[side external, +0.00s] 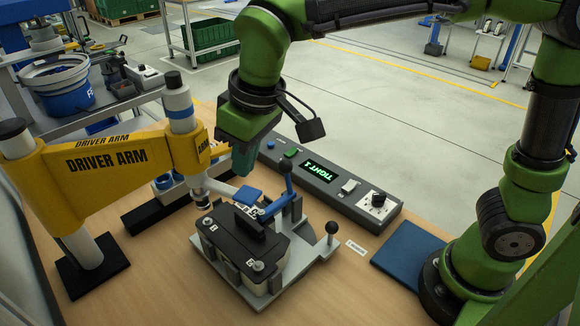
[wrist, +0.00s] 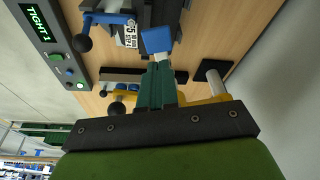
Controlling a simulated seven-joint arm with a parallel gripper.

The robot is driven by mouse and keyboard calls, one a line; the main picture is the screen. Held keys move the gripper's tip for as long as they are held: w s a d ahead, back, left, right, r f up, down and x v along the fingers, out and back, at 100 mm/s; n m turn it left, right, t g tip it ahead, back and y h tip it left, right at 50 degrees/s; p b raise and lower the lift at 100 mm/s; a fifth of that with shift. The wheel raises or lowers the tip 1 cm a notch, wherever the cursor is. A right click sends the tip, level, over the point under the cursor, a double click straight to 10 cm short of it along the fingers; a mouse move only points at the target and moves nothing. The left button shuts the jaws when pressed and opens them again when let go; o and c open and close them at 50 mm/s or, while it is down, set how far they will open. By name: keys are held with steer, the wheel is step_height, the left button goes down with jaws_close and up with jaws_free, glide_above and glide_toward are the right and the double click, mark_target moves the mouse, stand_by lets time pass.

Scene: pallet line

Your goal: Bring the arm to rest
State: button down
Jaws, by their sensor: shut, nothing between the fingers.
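My gripper (side external: 243,160) hangs above the work table (side external: 345,290), with its teal fingers together and nothing between them. In the wrist view its fingers (wrist: 157,72) also lie side by side, closed. In the side view they are behind and above the fixture (side external: 285,280), which holds a black part (side external: 235,240) with pale bolts on top. The fingers look apart from the fixture, but the exact gap is hard to tell.
A yellow driver arm (side external: 110,158) reaches in from the left, close to my gripper. A grey control box (side external: 335,190) behind the fixture shows "TIGHT 1" in green. A blue pad (side external: 408,252) lies flat at the right.

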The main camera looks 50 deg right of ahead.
stand_by(0.3)
steer(key=s+d+m+t, duration=0.1)
steer(key=s+d+m, duration=0.1)
steer(key=d, duration=0.4)
steer(key=s+d+m+t, duration=0.2)
steer(key=s+d+m, duration=0.1)
steer(key=s+d, duration=0.2)
steer(key=s+d+m+t+y, duration=0.1)
steer(key=s+d+m, duration=0.1)
steer(key=d, duration=0.6)
steer(key=shift+s+d+f+t, duration=0.15)
steer(key=shift+s+f+t, duration=0.15)
steer(key=shift+s, duration=0.45)
